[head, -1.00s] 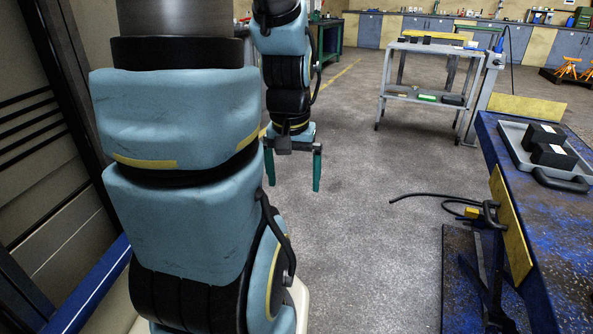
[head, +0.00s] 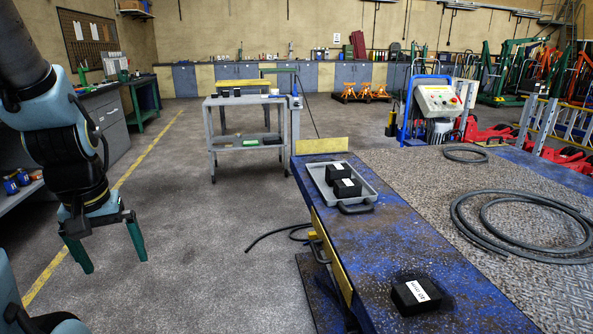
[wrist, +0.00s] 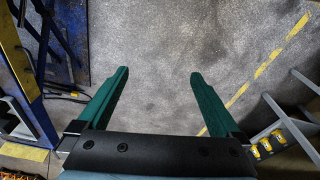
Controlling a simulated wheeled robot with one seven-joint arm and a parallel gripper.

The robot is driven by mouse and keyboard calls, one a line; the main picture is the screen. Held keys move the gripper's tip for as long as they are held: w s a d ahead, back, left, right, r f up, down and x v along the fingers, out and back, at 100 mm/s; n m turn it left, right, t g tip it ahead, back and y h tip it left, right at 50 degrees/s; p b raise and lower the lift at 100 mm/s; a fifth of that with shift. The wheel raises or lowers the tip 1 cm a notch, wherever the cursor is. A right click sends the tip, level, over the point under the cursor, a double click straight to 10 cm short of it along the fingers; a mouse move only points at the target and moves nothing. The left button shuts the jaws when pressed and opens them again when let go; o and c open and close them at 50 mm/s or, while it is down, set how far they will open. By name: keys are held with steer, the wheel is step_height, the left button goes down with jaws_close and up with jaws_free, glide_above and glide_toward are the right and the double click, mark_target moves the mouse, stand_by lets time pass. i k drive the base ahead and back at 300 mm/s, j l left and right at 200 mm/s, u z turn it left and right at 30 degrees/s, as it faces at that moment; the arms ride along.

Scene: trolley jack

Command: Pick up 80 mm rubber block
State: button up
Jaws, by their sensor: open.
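A black block with a white label (head: 416,294) sits on the near part of the blue platform, outside the tray; its label is too small to read surely. Two more black blocks with white labels, a far one (head: 338,174) and a nearer one (head: 347,188), sit in a grey tray (head: 372,193) farther along the platform. I cannot tell by the labels which is 80 mm. My gripper (head: 116,262) hangs over the floor at the left, well apart from all these blocks. In the wrist view its green fingers (wrist: 158,90) are spread and empty.
The blue platform (head: 385,250) has a hose coil (head: 520,205) on its ramp at the right. A grey trolley (head: 247,137) with small dark items stands behind. A control unit (head: 436,98) stands beyond the platform. Grey floor between my arm and the platform is mostly clear.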

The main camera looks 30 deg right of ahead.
mark_target(336, 172)
steer(key=i+l+z, duration=0.15)
steer(key=i+l, duration=0.15)
steer(key=i, duration=0.4)
steer(key=i+l+z, duration=0.15)
steer(key=i, duration=0.55)
steer(key=i+l+z, duration=0.2)
steer(key=i, duration=0.5)
